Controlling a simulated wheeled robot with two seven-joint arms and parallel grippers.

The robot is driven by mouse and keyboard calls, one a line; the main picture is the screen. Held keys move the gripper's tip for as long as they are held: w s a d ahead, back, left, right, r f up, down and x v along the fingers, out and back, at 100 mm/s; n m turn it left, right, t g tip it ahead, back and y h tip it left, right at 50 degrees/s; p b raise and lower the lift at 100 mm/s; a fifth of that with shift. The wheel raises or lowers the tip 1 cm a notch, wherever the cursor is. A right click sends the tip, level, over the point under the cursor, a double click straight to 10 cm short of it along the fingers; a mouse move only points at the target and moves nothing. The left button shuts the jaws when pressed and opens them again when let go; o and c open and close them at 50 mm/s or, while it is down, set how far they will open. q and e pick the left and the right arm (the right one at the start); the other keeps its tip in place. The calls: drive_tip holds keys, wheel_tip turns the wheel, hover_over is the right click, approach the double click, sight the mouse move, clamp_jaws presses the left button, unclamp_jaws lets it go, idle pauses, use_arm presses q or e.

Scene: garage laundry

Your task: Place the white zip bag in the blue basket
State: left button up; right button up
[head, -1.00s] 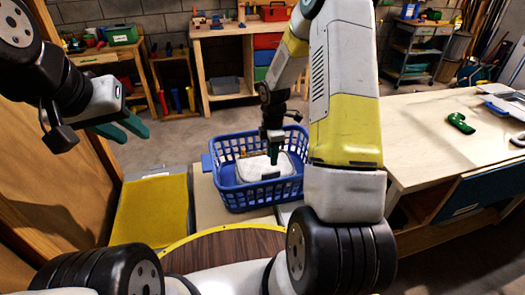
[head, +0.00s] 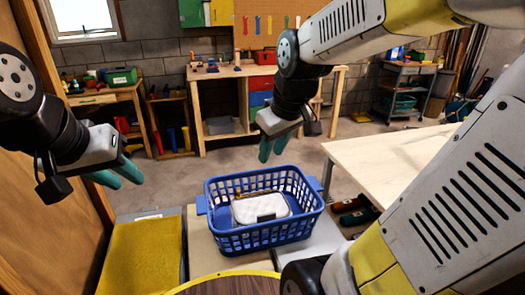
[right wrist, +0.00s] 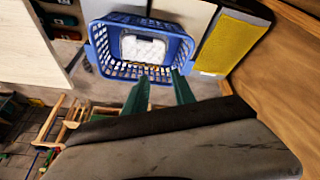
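The white zip bag (head: 260,207) lies inside the blue basket (head: 265,237), on its bottom. The bag and the basket (right wrist: 103,47) also show in the right wrist view, with the bag (right wrist: 143,47) inside the walls. My right gripper (head: 272,149) is above and behind the basket, apart from the bag. In the right wrist view its two green fingers (right wrist: 160,92) are spread with nothing between them. My left gripper (head: 124,174) is at the left, away from the basket, with its green fingers apart and empty.
The basket stands on a light surface beside a yellow-topped box (head: 142,258). A pale worktable (head: 390,165) is at the right. A round wooden top with a yellow rim (head: 225,284) is in front. A workbench with tools (head: 225,138) stands at the back.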

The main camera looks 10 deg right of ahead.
drive_tip(key=s+a+r+m+t+y, duration=0.1)
drive_tip(key=s+r+m, duration=0.2)
drive_tip(key=s, duration=0.4)
drive_tip(key=shift+s+a+m+t, duration=0.3)
drive_tip(key=shift+a+m+t, duration=0.1)
drive_tip(key=shift+m, duration=0.4)
